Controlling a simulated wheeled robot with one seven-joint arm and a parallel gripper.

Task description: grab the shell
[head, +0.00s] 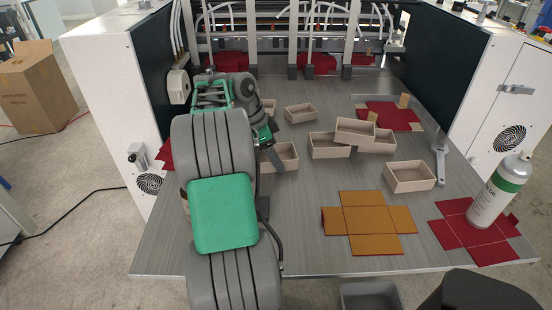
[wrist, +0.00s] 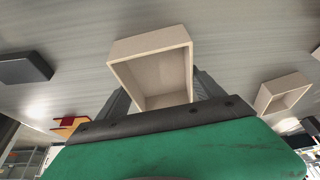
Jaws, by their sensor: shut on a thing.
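A shell, an open tan box tray, sits at my gripper (head: 270,158) in the head view, partly hidden by the arm; its visible part is the tan wall (head: 288,158). In the wrist view the shell (wrist: 150,47) fills the middle, its open side partly facing the camera. My gripper's fingers (wrist: 162,92) lie on either side of it, and the jaws are shut on it. I cannot tell whether it touches the table.
Several other tan shells stand close by, including ones at the back (head: 300,112), in the middle (head: 329,146) and at right (head: 410,177). An orange-and-red flat blank (head: 368,222) lies at the front. A spray can (head: 497,195) stands on a red blank at right.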

